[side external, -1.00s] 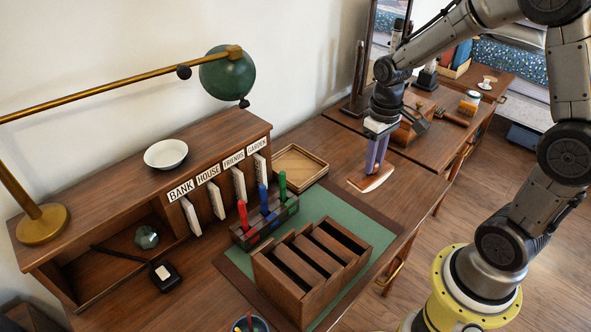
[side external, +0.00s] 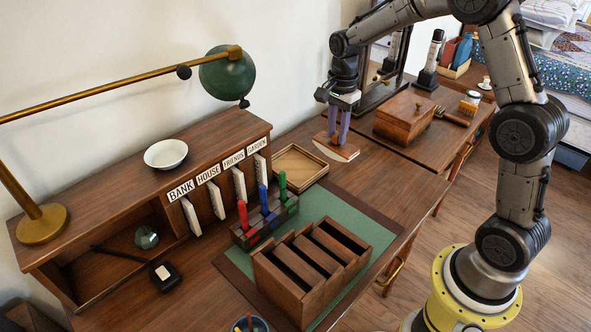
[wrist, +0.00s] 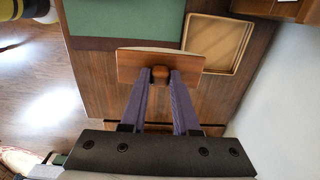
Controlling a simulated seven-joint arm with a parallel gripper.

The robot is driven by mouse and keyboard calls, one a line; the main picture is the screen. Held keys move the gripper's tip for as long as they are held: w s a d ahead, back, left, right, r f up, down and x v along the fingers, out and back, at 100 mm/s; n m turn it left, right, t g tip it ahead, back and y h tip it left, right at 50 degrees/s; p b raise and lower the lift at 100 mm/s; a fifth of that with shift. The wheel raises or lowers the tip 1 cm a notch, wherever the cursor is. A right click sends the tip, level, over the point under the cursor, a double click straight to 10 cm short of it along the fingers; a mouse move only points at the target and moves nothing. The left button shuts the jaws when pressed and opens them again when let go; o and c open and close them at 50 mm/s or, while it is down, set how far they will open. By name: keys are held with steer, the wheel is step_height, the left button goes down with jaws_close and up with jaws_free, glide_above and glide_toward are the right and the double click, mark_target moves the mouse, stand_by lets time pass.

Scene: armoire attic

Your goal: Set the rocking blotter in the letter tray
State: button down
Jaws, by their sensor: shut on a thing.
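The rocking blotter (side external: 340,151) is a wooden block with a pale curved underside and a small knob on top. My gripper (side external: 338,138) is shut on its knob and holds it near the desk, right of the letter tray; I cannot tell how far above the desk it is. In the wrist view the blotter (wrist: 133,67) spans the space ahead of my gripper (wrist: 160,78), with the knob between the fingertips. The letter tray (side external: 322,174) is a shallow, light-rimmed wooden tray that looks empty. It also shows in the wrist view (wrist: 239,68), to the right of the blotter.
A stamp rack (side external: 266,229) with red, blue and green handles stands in front of the tray. A slotted wooden sorter (side external: 305,292) stands on the green blotter mat (side external: 352,213). A wooden box (side external: 404,118) is to the right of my gripper. The pigeonhole shelf (side external: 120,190) stands left.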

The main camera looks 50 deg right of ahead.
steer(key=shift+w+f, duration=0.2)
steer(key=shift+f, duration=0.1)
steer(key=shift+w+d+f, duration=0.45)
steer(key=shift+w+f, duration=1.75)
steer(key=shift+w, duration=0.05)
steer(key=shift+w+d+f, duration=0.4)
steer(key=shift+w+f, duration=1.8)
steer(key=shift+w, duration=0.05)
steer(key=shift+w+d+f, duration=0.45)
steer(key=shift+w+f, duration=1.75)
steer(key=shift+w, duration=0.05)
steer(key=shift+f, duration=0.2)
steer(key=c, duration=0.7)
jaws_free()
steer(key=shift+o, duration=0.2)
steer(key=shift+r, duration=0.1)
